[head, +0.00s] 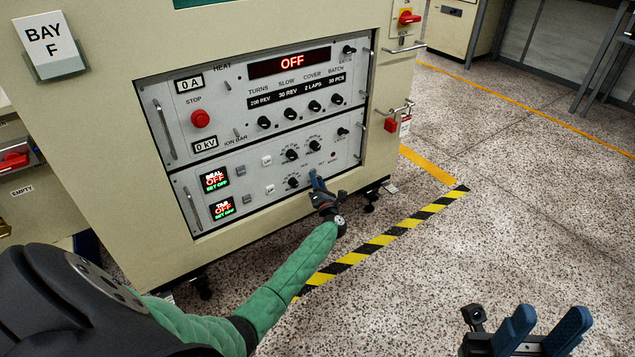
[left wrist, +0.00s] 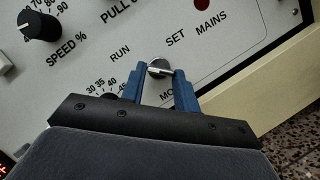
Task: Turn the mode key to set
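The mode key (left wrist: 160,69) is a small silver key switch on the pale panel, between the printed words RUN and SET in the left wrist view. Its light bar lies nearly level in that picture and points at neither word clearly. My left gripper (left wrist: 160,76) has its blue fingers apart, one on each side of the key; a narrow gap seems to show at each side. In the head view my left gripper (head: 317,178) is at the lower right of the panel and hides the key. My right gripper (head: 543,325) is open and empty above the floor.
The cream cabinet's control panel (head: 262,130) carries several black knobs, a red stop button (head: 200,118) and an OFF display (head: 289,63). A black SPEED knob (left wrist: 42,26) and a red lamp (left wrist: 201,3) are near the key. Speckled floor is clear to the right.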

